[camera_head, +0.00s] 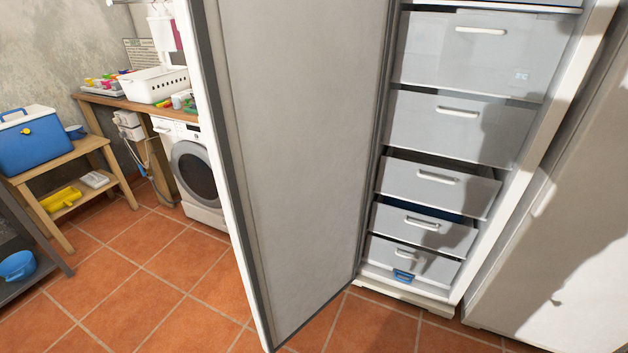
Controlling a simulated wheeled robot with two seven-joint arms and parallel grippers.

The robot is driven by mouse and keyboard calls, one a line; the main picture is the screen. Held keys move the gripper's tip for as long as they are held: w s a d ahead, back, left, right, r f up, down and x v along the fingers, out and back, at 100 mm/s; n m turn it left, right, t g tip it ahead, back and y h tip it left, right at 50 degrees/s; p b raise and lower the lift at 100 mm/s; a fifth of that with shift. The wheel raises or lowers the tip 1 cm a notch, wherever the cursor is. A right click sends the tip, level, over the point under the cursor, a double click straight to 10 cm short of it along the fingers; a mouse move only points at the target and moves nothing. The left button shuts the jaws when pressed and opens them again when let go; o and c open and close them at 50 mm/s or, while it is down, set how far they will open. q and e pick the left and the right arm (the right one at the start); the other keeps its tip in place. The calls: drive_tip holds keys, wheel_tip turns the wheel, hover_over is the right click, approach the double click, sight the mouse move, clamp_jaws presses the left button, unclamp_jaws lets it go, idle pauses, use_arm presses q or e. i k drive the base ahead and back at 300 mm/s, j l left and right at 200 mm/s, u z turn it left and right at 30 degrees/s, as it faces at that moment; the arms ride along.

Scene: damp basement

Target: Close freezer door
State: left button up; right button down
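The freezer door (300,150) stands open in the head view, swung out to the left of the cabinet with its grey inner side facing me. The upright freezer (540,150) shows a stack of several grey drawers with light handles. The middle drawer (438,182) seems to stick out a little. A blue clip or tag (403,276) shows at the bottom of the freezer. Neither of my grippers is in the view. The door's top edge is outside the picture.
A white washing machine (193,170) stands under a wooden counter (130,103) behind the door. A blue cool box (38,143) sits on a wooden shelf at left. A pale panel (570,250) stands right of the freezer. Tiled floor (150,290) is clear in front.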

sight(288, 94)
drive_tip(key=j+z, duration=0.1)
drive_tip(key=z, duration=0.3)
drive_tip(key=j+z, duration=0.1)
drive_tip(key=z, duration=0.3)
drive_tip(key=j+z, duration=0.1)
drive_tip(key=z, duration=0.75)
drive_tip(key=k+j, duration=0.1)
drive_tip(key=j, duration=1.5)
drive_tip(key=k+j, duration=0.15)
drive_tip(key=j, duration=1.45)
drive_tip(key=k, duration=0.05)
